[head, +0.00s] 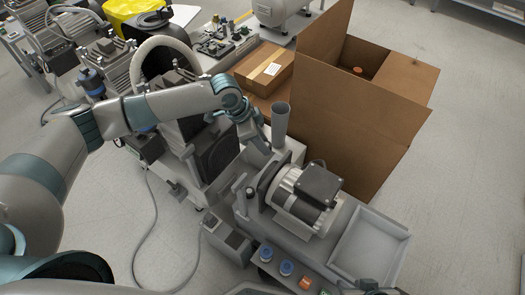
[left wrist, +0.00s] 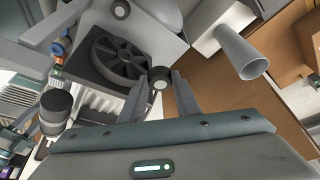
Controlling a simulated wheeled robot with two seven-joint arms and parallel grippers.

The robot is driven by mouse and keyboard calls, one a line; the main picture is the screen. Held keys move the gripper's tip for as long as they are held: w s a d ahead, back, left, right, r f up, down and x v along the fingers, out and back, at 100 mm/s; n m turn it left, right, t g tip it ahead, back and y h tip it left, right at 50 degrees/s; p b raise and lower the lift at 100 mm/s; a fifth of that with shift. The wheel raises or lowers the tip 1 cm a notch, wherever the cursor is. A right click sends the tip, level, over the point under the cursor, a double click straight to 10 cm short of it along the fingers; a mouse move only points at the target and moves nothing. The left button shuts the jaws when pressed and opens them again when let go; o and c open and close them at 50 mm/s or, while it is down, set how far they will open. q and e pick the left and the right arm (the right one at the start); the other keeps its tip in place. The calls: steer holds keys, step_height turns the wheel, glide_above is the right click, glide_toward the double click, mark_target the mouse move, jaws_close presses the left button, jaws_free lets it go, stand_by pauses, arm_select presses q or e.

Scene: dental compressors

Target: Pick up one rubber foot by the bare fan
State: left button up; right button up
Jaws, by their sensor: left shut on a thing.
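The bare fan (left wrist: 112,62), black with a dark square frame, shows left of my fingers in the left wrist view. In the head view a dark fan housing (head: 216,158) stands left of my gripper. My left gripper (head: 266,148) points down beside it. In the left wrist view my left gripper (left wrist: 161,92) has its two fingers on either side of a small dark round rubber foot (left wrist: 159,76) with a pale centre, and is shut on it. In the head view the foot is too small or hidden to make out. My right gripper is not in view.
A grey cup-like tube (head: 280,124) stands right of my gripper. A motor unit (head: 304,196) and an empty grey tray (head: 369,246) are in front. A large open carton (head: 345,125) and a small closed box (head: 264,69) are behind. Bare floor lies at right.

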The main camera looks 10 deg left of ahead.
arm_select(q)
steer(key=shift+r, duration=1.05)
